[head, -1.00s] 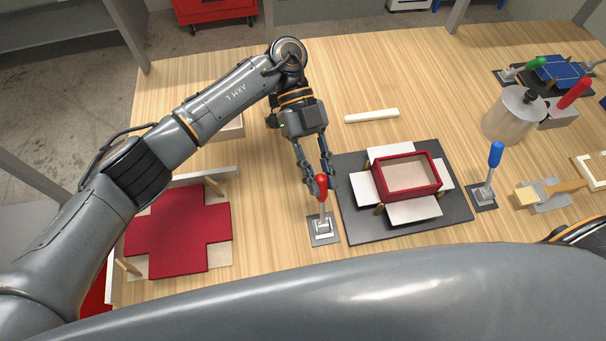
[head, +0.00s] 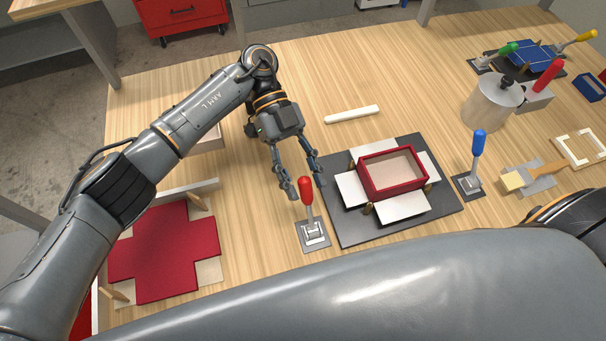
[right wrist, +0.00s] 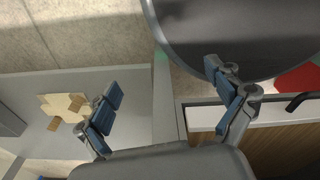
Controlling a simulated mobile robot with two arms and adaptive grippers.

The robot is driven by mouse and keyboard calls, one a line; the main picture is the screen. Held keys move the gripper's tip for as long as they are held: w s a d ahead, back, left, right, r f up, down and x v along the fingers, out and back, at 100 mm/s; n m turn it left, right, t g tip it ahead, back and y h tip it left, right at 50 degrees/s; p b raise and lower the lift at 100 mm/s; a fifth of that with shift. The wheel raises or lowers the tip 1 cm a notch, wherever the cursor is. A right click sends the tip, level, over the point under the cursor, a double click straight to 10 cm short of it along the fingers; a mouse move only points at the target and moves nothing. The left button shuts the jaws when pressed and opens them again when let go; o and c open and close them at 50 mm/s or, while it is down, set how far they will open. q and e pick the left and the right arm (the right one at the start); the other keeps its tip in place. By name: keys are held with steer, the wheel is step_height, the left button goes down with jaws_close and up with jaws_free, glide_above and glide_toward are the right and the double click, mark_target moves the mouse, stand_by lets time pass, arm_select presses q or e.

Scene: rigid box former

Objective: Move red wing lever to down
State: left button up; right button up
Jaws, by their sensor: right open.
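The red wing lever (head: 306,192) stands roughly upright on a small grey base plate (head: 313,236), left of the dark box-former plate. My left gripper (head: 306,187) is open, with one finger to each side of the red handle in the head view. I cannot tell whether either finger touches it; it looks apart. My right gripper (right wrist: 162,78) is open and empty in the right wrist view, away from the lever.
The dark plate (head: 440,205) holds a red-walled box (head: 393,186) with white flaps. A blue lever (head: 479,145) stands to its right. A red cross-shaped sheet (head: 165,250) lies left. A metal pot (head: 490,105) and another red handle (head: 548,76) stand at the back right.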

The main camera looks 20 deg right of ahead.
arm_select(q)
steer(key=shift+w+r, duration=0.1)
steer(key=shift+r, duration=0.1)
steer(key=v, duration=0.7)
steer(key=shift+w+f, duration=0.1)
steer(key=shift+w, duration=0.05)
